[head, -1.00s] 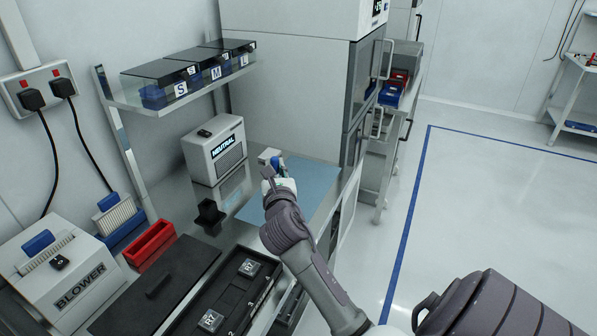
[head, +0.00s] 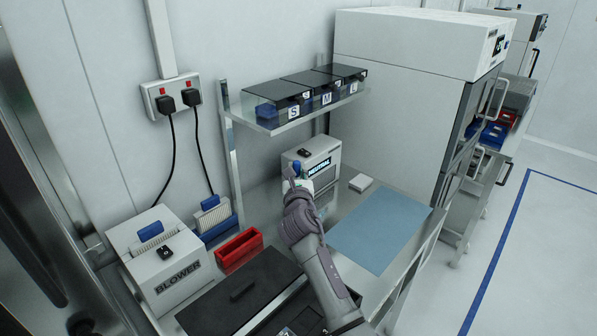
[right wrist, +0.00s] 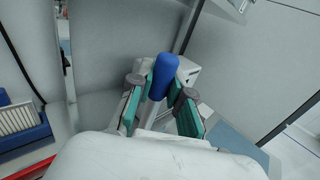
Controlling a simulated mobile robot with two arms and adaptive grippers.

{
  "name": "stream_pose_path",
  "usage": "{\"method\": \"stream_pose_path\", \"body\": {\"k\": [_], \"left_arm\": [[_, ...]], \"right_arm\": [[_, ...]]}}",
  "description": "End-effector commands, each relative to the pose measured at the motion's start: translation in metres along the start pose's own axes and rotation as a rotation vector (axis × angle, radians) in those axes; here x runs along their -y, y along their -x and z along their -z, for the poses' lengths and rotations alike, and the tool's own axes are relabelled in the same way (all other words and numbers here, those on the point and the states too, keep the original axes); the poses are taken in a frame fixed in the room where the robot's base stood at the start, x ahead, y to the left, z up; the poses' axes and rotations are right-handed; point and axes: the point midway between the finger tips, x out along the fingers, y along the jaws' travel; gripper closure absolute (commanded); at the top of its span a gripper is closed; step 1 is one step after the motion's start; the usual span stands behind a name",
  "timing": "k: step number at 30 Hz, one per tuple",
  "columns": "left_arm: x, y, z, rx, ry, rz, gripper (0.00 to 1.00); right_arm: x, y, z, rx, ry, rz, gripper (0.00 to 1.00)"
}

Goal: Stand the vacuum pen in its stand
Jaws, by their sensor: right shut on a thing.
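The vacuum pen shows as a blue rounded end (head: 296,169) in the head view, in front of the NEUTRAL box. My right gripper (head: 297,183) is shut on it. In the right wrist view the blue pen (right wrist: 163,72) stands up between the two green-lined fingers of the gripper (right wrist: 161,92), with a paler part below the blue. Its lower end is hidden. I cannot make out the stand now; a small black block seen earlier near the NEUTRAL box is probably behind my right arm. My left gripper is not in view.
The NEUTRAL box (head: 325,162) is close behind the gripper. A shelf with lidded bins (head: 306,96) hangs above. A blue mat (head: 378,232) lies clear at right, with a small white block (head: 361,183) behind it. A red tray (head: 239,249) and the BLOWER (head: 168,268) are at left.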

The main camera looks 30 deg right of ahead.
Motion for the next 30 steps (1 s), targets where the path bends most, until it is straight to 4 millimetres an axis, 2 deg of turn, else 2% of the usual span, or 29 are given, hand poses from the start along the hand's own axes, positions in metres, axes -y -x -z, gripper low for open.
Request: {"method": "stream_pose_path", "body": {"k": [5,6,18,30], "left_arm": [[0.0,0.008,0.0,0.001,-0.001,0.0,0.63],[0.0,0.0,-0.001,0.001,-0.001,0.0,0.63],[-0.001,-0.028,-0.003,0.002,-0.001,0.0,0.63],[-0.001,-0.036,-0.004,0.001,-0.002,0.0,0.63]], "right_arm": [[0.0,0.0,-0.001,-0.002,0.003,-0.002,1.0],[0.0,0.001,0.008,-0.002,0.003,-0.001,1.0],[0.001,0.0,0.046,-0.001,0.002,0.0,1.0],[0.0,0.0,0.058,-0.001,0.001,-0.001,1.0]]}}
